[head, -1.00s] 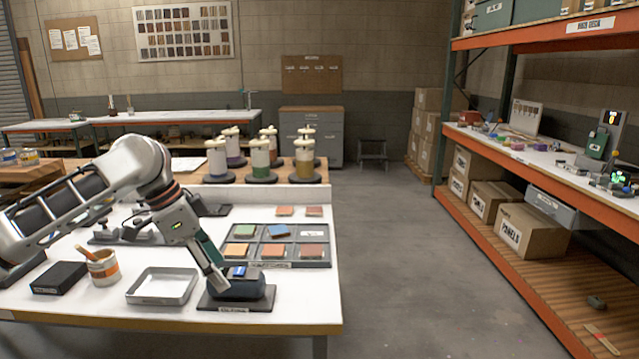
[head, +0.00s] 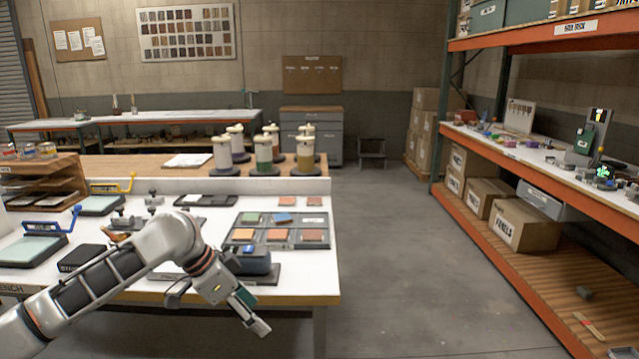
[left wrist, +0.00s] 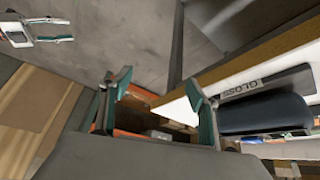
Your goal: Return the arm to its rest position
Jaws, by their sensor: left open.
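My left arm comes in from the left in the head view and reaches across the front of the white bench (head: 285,290). My left gripper (head: 256,322) hangs past the bench's front edge, tilted down and to the right. In the left wrist view its two green-sided fingers (left wrist: 160,95) stand apart with nothing between them. A dark blue device (head: 250,262) sits on a dark base plate at the bench's front, just behind the gripper. It also shows in the left wrist view (left wrist: 262,115), beside a plate lettered GLOSS (left wrist: 265,82). My right gripper is not identifiable in the head view.
A compartment tray (head: 240,235) holds several coloured tiles. A black box (head: 82,257) and presses with blue (head: 38,228) and yellow handles stand left. Several capped canisters (head: 263,155) stand behind. Open floor (head: 400,270) lies between the bench and the orange shelf (head: 545,265).

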